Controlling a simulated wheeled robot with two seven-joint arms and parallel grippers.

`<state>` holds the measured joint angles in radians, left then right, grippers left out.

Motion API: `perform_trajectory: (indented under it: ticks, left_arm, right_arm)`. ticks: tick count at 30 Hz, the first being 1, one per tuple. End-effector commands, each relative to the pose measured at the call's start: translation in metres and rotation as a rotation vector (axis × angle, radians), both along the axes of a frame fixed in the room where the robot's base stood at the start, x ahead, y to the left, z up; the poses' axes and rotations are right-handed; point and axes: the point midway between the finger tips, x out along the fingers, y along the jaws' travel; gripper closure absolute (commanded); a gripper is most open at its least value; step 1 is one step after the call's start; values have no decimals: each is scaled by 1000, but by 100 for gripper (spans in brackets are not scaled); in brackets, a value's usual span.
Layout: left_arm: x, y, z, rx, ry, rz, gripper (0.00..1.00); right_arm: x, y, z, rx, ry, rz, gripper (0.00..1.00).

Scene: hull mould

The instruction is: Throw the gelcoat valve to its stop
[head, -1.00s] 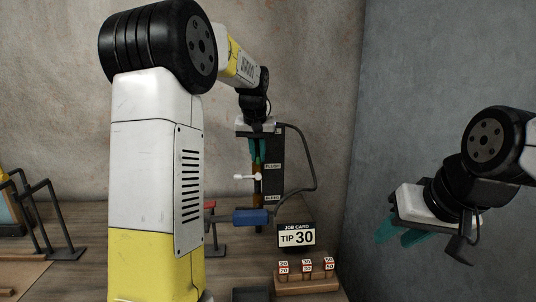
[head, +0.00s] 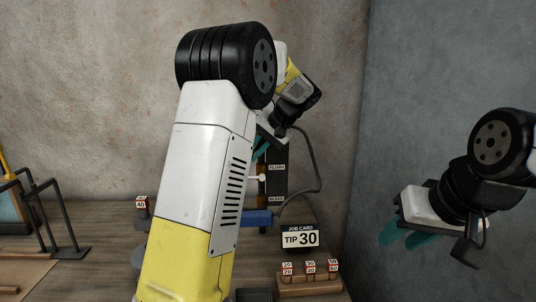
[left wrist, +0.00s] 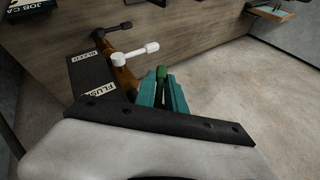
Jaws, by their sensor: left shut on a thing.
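A dark valve panel (head: 278,185) with labels FLUSH and BLEED stands at the back of the bench. A white lever (head: 257,178) by FLUSH shows in the head view, and also in the left wrist view (left wrist: 135,53). A black lever (left wrist: 118,28) is by BLEED. My left gripper (head: 257,153) is at the panel's top end, tilted. In the left wrist view its teal fingers (left wrist: 162,84) are shut on a green handle (left wrist: 161,73), which I take for the gelcoat valve's. Its lower part is hidden. My right gripper (head: 404,240) hangs open and empty at the right.
A job card (head: 300,237) reads TIP 30. A wooden rack (head: 308,286) with several numbered tips stands before it. A blue block (head: 257,217) lies below the panel. A tip marked 40 (head: 141,203) and a black frame (head: 60,215) are at left. A hose loops right of the panel.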

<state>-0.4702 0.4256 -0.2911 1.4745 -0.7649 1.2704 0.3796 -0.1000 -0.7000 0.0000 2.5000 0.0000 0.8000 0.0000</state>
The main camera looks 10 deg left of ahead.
Motion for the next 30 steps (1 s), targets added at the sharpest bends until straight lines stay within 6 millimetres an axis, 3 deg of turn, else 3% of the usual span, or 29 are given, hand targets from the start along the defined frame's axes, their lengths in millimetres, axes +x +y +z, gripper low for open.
perform_trajectory:
  ticks: [18, 30]
  left_arm:
    - [-3, 11, 18, 558, 160, -1, 100]
    - [-4, 13, 29, 804, 231, -2, 100]
  right_arm:
    - [0, 0, 0, 0, 0, 0, 64]
    - [0, 0, 0, 0, 0, 0, 64]
